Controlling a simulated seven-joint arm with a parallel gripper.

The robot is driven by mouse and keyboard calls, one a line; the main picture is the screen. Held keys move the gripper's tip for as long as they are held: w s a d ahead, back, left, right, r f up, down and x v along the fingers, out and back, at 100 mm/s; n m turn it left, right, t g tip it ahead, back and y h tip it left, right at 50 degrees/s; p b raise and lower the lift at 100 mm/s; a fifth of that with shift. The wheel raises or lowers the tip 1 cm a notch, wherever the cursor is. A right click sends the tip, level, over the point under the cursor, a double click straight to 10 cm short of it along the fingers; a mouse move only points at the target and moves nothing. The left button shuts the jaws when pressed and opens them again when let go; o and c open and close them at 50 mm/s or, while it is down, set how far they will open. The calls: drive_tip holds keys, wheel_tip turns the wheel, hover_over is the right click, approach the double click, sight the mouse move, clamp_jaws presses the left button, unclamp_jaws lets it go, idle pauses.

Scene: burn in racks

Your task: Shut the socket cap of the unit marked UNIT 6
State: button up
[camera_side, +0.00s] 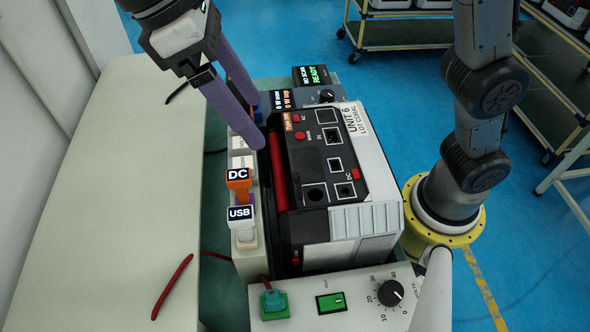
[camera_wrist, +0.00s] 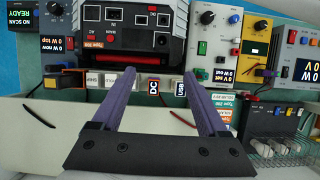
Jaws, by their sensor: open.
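The unit (camera_side: 372,165) is a black and grey box with a white "UNIT 6" label (camera_side: 354,118), lying in a rack. Its dark socket panel (camera_side: 320,150) faces up, with several square and round sockets and small red parts. It also shows at the top of the wrist view (camera_wrist: 130,45). I cannot make out for certain which part is the socket cap. A red bar (camera_side: 277,170) runs along the panel's left edge. My gripper (camera_side: 256,127) is open and empty, its two purple fingers above the rack's left side; in the wrist view the fingertips (camera_wrist: 163,75) stand apart, near the panel.
An orange DC plug (camera_side: 238,180) and a white USB plug (camera_side: 240,212) stand in a row beside the unit. A control box with a knob (camera_side: 390,293) is in front; a box with lit displays (camera_side: 312,76) is behind. The pale bench top (camera_side: 110,190) at left is mostly clear.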

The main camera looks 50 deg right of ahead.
sight(295, 175)
drive_tip(key=x, duration=1.4)
drive_tip(key=shift+s+a, duration=0.1)
drive_tip(key=shift+s, duration=0.05)
drive_tip(key=shift+c, duration=0.2)
clamp_jaws()
